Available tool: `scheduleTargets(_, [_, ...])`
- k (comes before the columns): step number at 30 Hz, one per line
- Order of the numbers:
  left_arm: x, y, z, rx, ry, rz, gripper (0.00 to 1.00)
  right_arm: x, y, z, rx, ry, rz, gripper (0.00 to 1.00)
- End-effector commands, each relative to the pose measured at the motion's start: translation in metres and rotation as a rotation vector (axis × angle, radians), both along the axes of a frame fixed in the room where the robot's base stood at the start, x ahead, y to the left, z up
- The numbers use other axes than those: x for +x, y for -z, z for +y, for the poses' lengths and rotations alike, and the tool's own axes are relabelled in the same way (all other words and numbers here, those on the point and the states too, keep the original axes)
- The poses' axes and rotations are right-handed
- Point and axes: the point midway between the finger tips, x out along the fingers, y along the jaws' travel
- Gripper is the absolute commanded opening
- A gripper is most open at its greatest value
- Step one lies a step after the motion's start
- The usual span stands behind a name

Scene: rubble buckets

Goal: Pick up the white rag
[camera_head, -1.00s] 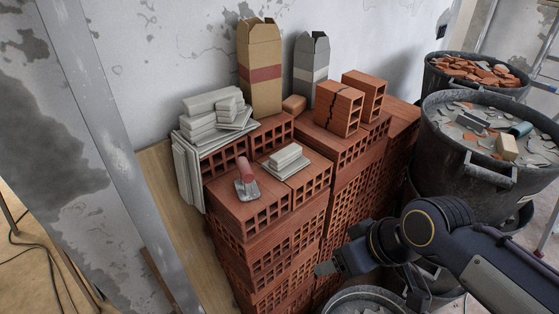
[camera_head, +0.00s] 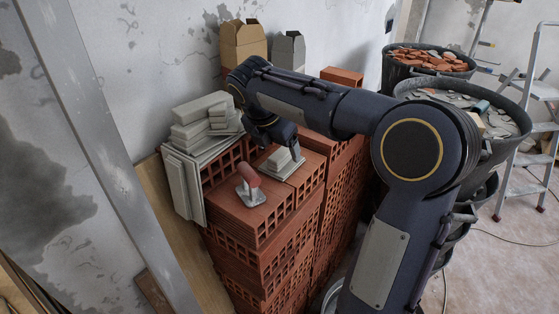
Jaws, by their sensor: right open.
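I cannot make out a clear white rag. A small pale layered stack (camera_head: 277,162) lies on top of the brick pile, and I cannot tell whether it is folded cloth or tile pieces. My right gripper (camera_head: 296,153) is open, pointing down at the right end of this stack, and partly covers it. I cannot tell whether they touch. My right arm arches over the bricks from the right. My left gripper is not in view.
A trowel with a red handle (camera_head: 248,178) lies on the hollow bricks (camera_head: 262,222) left of the gripper. Grey slabs (camera_head: 203,120) are stacked behind it. A cardboard box (camera_head: 243,42) and grey bag (camera_head: 288,50) stand at the back. Rubble buckets (camera_head: 500,138) are at right.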

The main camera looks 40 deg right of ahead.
Motion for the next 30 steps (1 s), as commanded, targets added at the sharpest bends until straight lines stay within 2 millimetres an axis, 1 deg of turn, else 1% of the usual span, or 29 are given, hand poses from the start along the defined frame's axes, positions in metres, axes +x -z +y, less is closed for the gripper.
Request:
scheduleTargets(3, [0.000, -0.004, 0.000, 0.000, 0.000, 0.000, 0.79, 0.003, 0.017, -0.007, 0.000, 0.002, 0.003, 0.80])
scheduleTargets(7, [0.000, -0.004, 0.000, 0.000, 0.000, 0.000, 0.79, 0.005, 0.033, -0.013, 0.000, 0.002, 0.002, 0.80])
scheduleTargets(10, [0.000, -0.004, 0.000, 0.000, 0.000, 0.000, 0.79, 0.006, 0.038, -0.015, 0.001, 0.002, 0.000, 0.80])
scheduleTargets(16, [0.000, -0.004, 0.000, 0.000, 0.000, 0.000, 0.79, 0.006, 0.039, -0.015, 0.002, 0.001, -0.002, 0.80])
scheduleTargets(17, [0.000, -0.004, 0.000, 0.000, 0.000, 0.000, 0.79, 0.006, 0.039, -0.015, 0.002, 0.001, -0.002, 0.78])
scheduleTargets(24, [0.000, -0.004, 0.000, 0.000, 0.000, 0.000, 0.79, 0.006, 0.038, -0.015, 0.002, 0.001, -0.002, 0.46])
scheduleTargets(30, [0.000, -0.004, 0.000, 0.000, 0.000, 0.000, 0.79, 0.006, 0.038, -0.015, 0.002, 0.001, -0.002, 0.46])
